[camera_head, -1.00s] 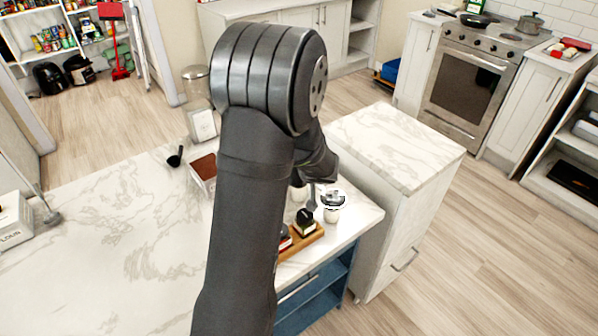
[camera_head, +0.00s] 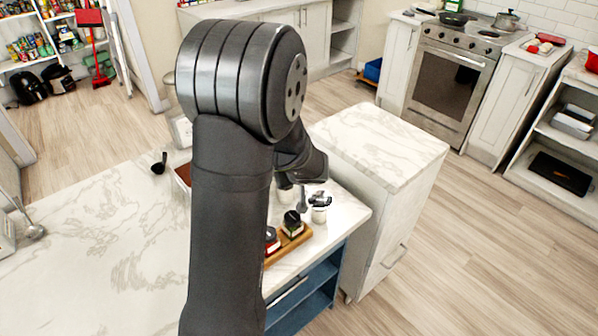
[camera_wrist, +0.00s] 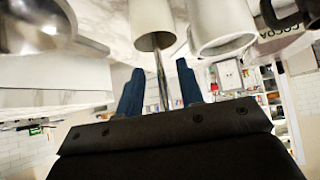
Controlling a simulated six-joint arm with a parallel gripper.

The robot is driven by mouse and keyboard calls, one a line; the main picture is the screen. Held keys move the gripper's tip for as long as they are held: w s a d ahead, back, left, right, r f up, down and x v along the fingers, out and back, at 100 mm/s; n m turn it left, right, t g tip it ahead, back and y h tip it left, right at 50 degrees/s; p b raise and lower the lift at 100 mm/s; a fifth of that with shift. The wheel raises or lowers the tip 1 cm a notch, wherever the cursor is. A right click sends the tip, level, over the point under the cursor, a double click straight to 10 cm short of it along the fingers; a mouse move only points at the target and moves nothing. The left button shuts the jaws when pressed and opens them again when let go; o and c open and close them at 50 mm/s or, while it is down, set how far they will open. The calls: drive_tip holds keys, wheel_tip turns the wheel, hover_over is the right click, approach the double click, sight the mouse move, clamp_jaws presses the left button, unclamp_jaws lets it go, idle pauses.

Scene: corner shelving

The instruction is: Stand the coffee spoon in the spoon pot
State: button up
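The coffee spoon's thin metal handle (camera_wrist: 161,82) stands between my two fingers in the wrist view, with a gap on both sides. My gripper (camera_wrist: 160,80) looks open around it. The wrist view is upside down. There the handle runs to the mouth of a white pot (camera_wrist: 152,18), which I take for the spoon pot, and appears to go into it. The spoon's bowl is hidden. In the head view my arm covers most of the gripper and the pot.
A second white cup (camera_wrist: 222,25) stands beside the pot. A shiny metal vessel (camera_wrist: 32,25) is on its other side. A chrome-topped white cup (camera_head: 319,207) and a wooden tray (camera_head: 290,248) with jars are near the counter edge. The counter's left (camera_head: 100,250) is largely clear.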

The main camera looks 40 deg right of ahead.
drive_tip(key=v, duration=1.4)
drive_tip(key=shift+s+r, duration=0.25)
drive_tip(key=shift+s, duration=0.05)
drive_tip(key=shift+a, duration=0.1)
drive_tip(key=x, duration=1.7)
drive_tip(key=shift+w+f, duration=0.15)
drive_tip(key=shift+w, duration=0.05)
drive_tip(key=v, duration=1.7)
drive_tip(key=x, duration=1.6)
drive_tip(key=shift+w+f, duration=0.25)
drive_tip(key=shift+f, duration=0.05)
wheel_tip(320, 180, up, 11)
drive_tip(key=w+a, duration=0.1)
drive_tip(key=shift+w, duration=0.3)
drive_tip(key=shift+a+r, duration=0.1)
